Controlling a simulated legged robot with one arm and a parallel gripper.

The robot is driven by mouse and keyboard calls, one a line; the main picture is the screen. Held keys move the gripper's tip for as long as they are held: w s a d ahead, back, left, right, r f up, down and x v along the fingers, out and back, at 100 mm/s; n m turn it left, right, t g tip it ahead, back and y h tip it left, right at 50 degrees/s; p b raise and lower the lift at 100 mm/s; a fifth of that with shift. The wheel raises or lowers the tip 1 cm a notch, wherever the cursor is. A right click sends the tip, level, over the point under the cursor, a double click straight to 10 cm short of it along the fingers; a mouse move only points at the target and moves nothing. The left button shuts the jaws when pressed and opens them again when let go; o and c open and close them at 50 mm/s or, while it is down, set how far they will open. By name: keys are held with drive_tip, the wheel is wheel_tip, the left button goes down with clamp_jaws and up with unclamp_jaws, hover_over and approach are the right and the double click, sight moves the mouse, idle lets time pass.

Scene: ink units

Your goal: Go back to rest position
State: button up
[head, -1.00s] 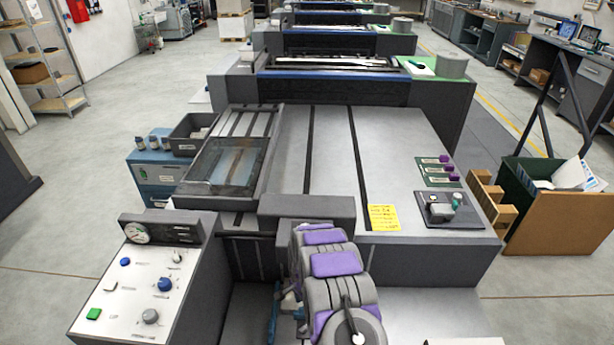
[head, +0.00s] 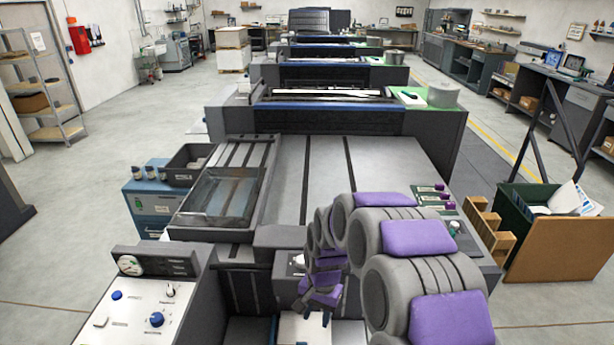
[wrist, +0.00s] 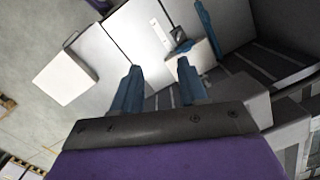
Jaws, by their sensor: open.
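My arm, grey with purple pads, is folded up at the lower right of centre in the head view. My gripper (head: 316,312) hangs at the bottom centre, pointing down in front of the machine. In the wrist view my gripper (wrist: 158,80) shows two blue fingers, apart, with nothing held between them. Beyond the fingers are a white block (wrist: 188,62) with a small blue piece (wrist: 182,46) on it, and a longer blue part (wrist: 205,22). I cannot tell exactly what these are.
The control panel (head: 132,325) with knobs and a gauge is at the lower left. The press bed (head: 390,155) lies ahead, partly hidden by my arm. A blue cabinet (head: 150,208) stands left, a brown bin (head: 555,250) right. Open floor (head: 75,225) lies left.

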drive_tip(key=s+d+r+n, duration=0.2)
drive_tip(key=s+d+r, duration=0.2)
drive_tip(key=s+r, duration=0.35)
drive_tip(key=s+d+r+n, duration=0.1)
drive_tip(key=s+d+r, duration=0.2)
drive_tip(key=s+r, duration=0.4)
drive_tip(key=s+d+r+n, duration=0.1)
drive_tip(key=s+d, duration=0.1)
drive_tip(key=s, duration=0.6)
drive_tip(key=s+d+r, duration=0.1)
drive_tip(key=s+d, duration=0.1)
drive_tip(key=s, duration=0.7)
drive_tip(key=shift+s+d+n+g+h, duration=0.25)
drive_tip(key=shift+n+g+h, duration=0.15)
drive_tip(key=shift+a, duration=0.15)
